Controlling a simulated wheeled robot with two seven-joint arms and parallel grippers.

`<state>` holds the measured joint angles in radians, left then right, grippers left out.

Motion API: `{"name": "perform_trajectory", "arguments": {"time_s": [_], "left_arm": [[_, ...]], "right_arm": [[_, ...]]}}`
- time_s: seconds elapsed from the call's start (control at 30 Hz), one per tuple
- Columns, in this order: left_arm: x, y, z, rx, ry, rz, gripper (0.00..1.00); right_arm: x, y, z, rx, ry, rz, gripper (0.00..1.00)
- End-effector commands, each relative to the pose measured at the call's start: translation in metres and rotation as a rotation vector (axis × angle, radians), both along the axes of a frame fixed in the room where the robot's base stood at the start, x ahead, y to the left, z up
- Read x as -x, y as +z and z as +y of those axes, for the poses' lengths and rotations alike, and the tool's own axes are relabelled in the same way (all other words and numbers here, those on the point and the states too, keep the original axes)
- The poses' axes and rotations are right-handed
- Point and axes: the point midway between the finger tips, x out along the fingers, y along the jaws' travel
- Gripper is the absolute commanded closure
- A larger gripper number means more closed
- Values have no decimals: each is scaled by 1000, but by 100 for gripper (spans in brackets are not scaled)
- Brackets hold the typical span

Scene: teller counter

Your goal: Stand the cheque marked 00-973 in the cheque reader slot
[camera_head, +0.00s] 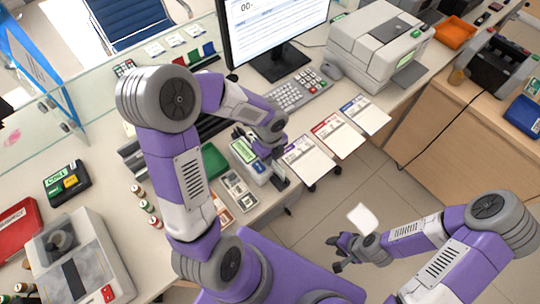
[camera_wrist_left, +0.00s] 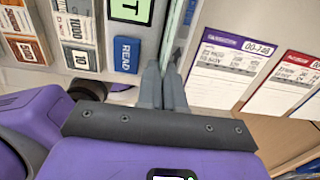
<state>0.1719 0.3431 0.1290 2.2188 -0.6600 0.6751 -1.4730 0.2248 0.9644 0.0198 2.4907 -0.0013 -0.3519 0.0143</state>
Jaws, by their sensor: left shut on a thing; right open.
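The cheque reader (camera_head: 246,158) is a pale box with a green display on the counter. In the left wrist view its green display and blue READ button (camera_wrist_left: 126,55) are left of my fingers. My left gripper (camera_head: 274,153) is over the reader's right side. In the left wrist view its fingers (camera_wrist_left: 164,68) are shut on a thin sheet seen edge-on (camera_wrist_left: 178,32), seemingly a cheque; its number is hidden. A red-headed cheque (camera_head: 338,134) and blue-headed cheque (camera_head: 364,114) lie beyond. My right gripper (camera_head: 338,254) is open, over the floor.
A monitor (camera_head: 275,25) showing "00-", a keypad (camera_head: 292,93) and a printer (camera_head: 380,48) stand behind. Banknote stacks (camera_head: 239,190) sit left of the reader. The counter's front edge is close to the reader. A white piece (camera_head: 363,217) shows near my right wrist.

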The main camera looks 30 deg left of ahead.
Motion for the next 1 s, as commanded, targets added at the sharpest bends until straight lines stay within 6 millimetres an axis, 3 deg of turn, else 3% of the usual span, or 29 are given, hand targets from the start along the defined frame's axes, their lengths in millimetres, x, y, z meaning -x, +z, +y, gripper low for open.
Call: {"name": "perform_trajectory", "arguments": {"time_s": [0.13,0.2,0.33,1.0], "left_arm": [[0,0,0,0,0,0,100],[0,0,0,0,0,0,83],[0,0,0,0,0,0,64],[1,5,0,-1,1,3,64]], "right_arm": [[0,0,0,0,0,0,57],[0,0,0,0,0,0,57],[0,0,0,0,0,0,57],[0,5,0,0,0,0,57]]}}
